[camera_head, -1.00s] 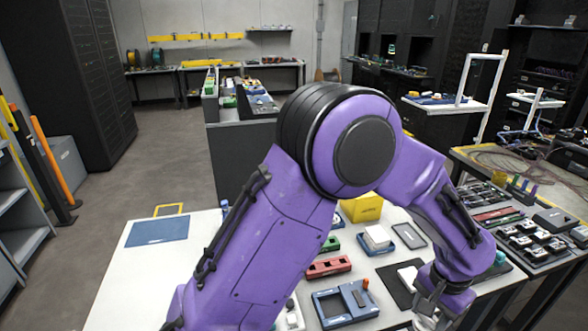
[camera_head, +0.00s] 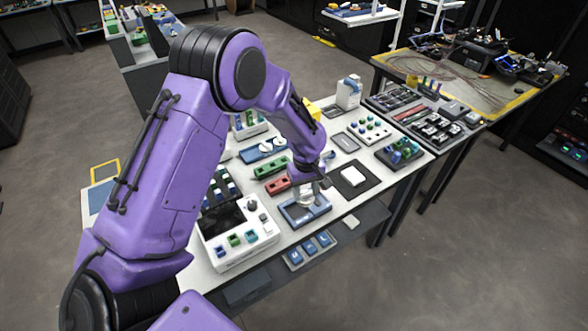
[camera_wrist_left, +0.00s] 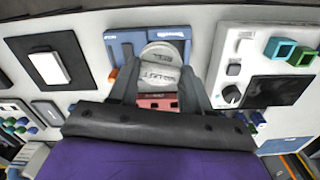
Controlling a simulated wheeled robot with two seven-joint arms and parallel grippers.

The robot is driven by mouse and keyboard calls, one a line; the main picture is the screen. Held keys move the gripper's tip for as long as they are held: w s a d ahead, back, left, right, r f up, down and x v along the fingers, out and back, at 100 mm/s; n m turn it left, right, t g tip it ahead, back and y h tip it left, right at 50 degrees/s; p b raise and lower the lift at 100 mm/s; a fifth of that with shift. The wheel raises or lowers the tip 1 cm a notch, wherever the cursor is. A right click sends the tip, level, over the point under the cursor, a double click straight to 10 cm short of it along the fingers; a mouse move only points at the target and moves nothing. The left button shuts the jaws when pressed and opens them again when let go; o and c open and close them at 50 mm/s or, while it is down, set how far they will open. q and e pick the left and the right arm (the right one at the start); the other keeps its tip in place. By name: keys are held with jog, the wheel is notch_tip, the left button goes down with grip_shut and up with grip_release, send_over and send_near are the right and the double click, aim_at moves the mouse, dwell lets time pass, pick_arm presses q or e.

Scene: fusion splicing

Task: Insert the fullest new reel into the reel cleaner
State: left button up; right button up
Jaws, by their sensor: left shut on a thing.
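My left gripper (camera_head: 312,186) is shut on a pale round reel (camera_head: 306,199) above a blue device (camera_head: 291,215) on the white table. In the left wrist view, the fingers (camera_wrist_left: 160,82) stand either side of the reel (camera_wrist_left: 160,76), which shows pale round faces with lettering too blurred to read. The blue device (camera_wrist_left: 124,48) shows just beyond it there. I cannot tell whether the reel touches the device or is seated in it. I cannot confirm from these frames that the blue device is the reel cleaner. My right gripper is not in view.
A white machine with a dark screen (camera_head: 222,219) stands left of the blue device. Red (camera_head: 277,186) and green (camera_head: 272,168) devices lie behind it. A black mat with a white block (camera_head: 353,176) lies to the right.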

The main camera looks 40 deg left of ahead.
pick_arm(q)
jog(key=a+f+n+b, duration=0.1)
jog(key=f, duration=0.1)
jog(key=a+f+n+b, duration=0.1)
jog(key=f+b, duration=0.1)
jog(key=a+f+b, duration=0.1)
jog(key=f+b, duration=0.1)
jog(key=shift+w+f+n, duration=0.15)
jog(key=shift+n, duration=0.25)
jog(key=shift+a, duration=0.1)
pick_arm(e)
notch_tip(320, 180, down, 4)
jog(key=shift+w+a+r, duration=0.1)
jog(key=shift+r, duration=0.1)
pick_arm(q)
jog(key=shift+f, duration=0.45)
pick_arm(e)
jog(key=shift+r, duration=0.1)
pick_arm(q)
jog(key=shift+p, duration=0.35)
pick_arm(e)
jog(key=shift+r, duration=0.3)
